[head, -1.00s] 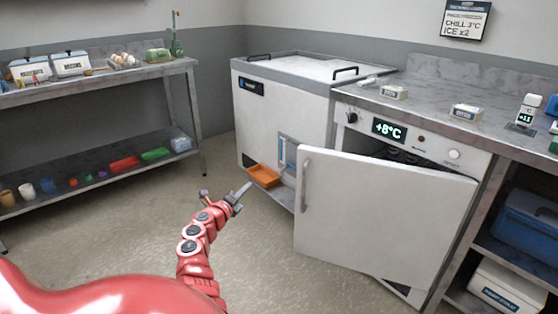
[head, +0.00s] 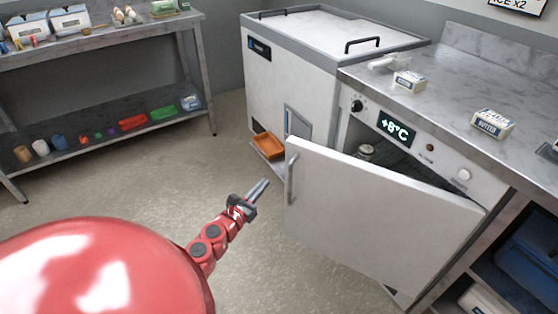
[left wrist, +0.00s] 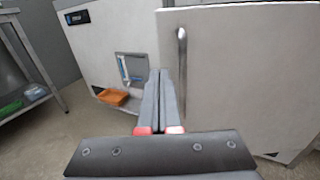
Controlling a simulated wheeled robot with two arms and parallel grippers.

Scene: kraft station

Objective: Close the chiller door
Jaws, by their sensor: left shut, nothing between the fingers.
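The chiller door (head: 375,215) is white and stands ajar, swung out from the chiller (head: 431,147) under the counter. A dark gap shows above it, with a jar inside. Its vertical metal handle (head: 291,178) is on the left edge. The display (head: 396,128) reads +8°C. My left gripper (head: 262,186) is shut and empty, a little left of the handle and apart from it. In the left wrist view the shut fingers (left wrist: 160,92) point forward, with the door (left wrist: 240,75) and handle (left wrist: 182,72) to their right. My right gripper is not in view.
A white chest freezer (head: 285,85) stands left of the chiller, with an orange tray (head: 268,146) low at its front. Butter packs (head: 491,123) lie on the counter (head: 455,85). A metal shelf unit (head: 95,98) stands at the back left. The floor between is clear.

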